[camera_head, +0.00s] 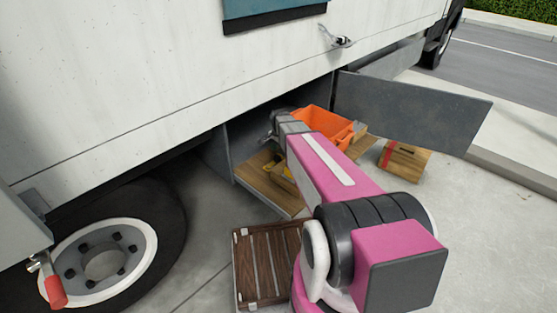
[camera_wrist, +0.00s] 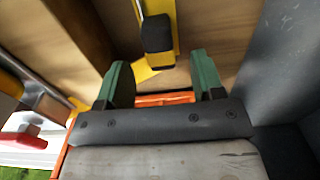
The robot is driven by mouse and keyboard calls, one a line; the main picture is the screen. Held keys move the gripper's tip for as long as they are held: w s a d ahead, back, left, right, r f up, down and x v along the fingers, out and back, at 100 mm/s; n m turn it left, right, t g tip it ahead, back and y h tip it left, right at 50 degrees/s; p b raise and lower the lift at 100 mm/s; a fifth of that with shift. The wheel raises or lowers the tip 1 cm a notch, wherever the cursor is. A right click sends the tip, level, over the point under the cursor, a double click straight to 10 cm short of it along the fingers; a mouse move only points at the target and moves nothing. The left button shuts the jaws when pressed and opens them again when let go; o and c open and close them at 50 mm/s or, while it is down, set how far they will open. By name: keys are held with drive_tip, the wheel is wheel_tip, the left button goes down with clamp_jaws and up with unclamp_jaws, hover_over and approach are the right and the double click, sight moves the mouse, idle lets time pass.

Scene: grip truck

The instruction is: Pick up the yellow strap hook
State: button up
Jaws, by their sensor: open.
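A yellow strap hook with a dark block on it shows in the wrist view (camera_wrist: 160,57), against a wooden surface. My gripper (camera_wrist: 160,66) is open, with its two green fingers spread. The hook's lower end appears between or just beyond the fingertips; I cannot tell the exact depth, and nothing is gripped. In the head view, a small yellow patch, likely the hook (camera_head: 267,168), shows beside my arm in the truck's open side compartment. My arm hides much of that area and my fingers there.
An orange bin (camera_head: 330,127) stands beside my arm at the compartment. A wooden box with a red strap (camera_head: 411,161) sits on the ground to the right. A slatted wooden crate (camera_head: 262,284) stands in front. The grey compartment door (camera_head: 412,110) hangs open at right.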

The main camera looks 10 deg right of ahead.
sight(279, 155)
wheel_tip(279, 155, down, 4)
drive_tip(key=shift+f, duration=0.1)
drive_tip(key=c, duration=1)
drive_tip(key=shift+c, duration=0.2)
drive_tip(key=shift+r, duration=0.65)
drive_tip(key=r, duration=0.2)
drive_tip(key=s+a+r, duration=0.1)
drive_tip(key=shift+r, duration=0.35)
drive_tip(key=s+a+r, duration=0.5)
drive_tip(key=a+r, duration=0.1)
drive_tip(key=a, duration=0.2)
drive_tip(key=shift+s+a, duration=0.35)
drive_tip(key=shift+s, duration=0.05)
